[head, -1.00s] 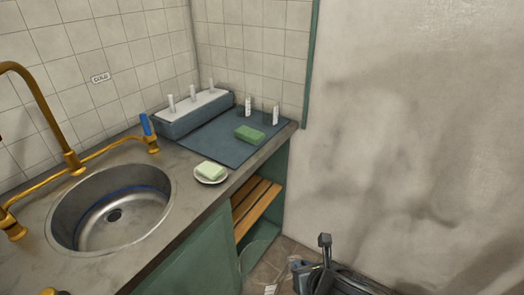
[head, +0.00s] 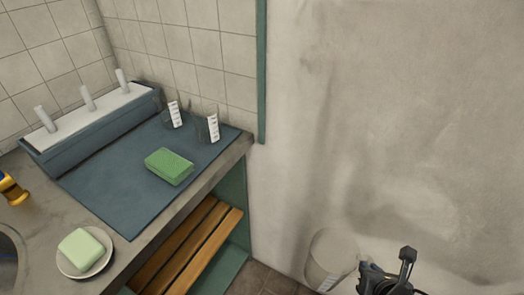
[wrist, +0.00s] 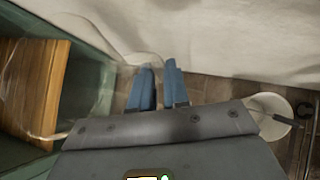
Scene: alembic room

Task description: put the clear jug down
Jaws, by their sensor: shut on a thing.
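The clear jug (head: 330,256) hangs in the air at the lower right of the head view, in front of the pale wall. It is see-through, with a white label low on its side. My gripper (head: 366,274) is at the jug's right side and is shut on it; the exact grip spot is hard to see. In the wrist view the two blue fingers of my gripper (wrist: 159,70) are close together, and only faint clear outlines of the jug show around them.
The counter has a blue-grey mat (head: 110,194) with a green sponge (head: 169,167) and two small clear beakers at its back. A rack with white pegs (head: 88,125) stands behind, a soap dish (head: 84,252) in front. A slatted wooden shelf (head: 190,245) is below. A white round thing (wrist: 270,120) is near the wall.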

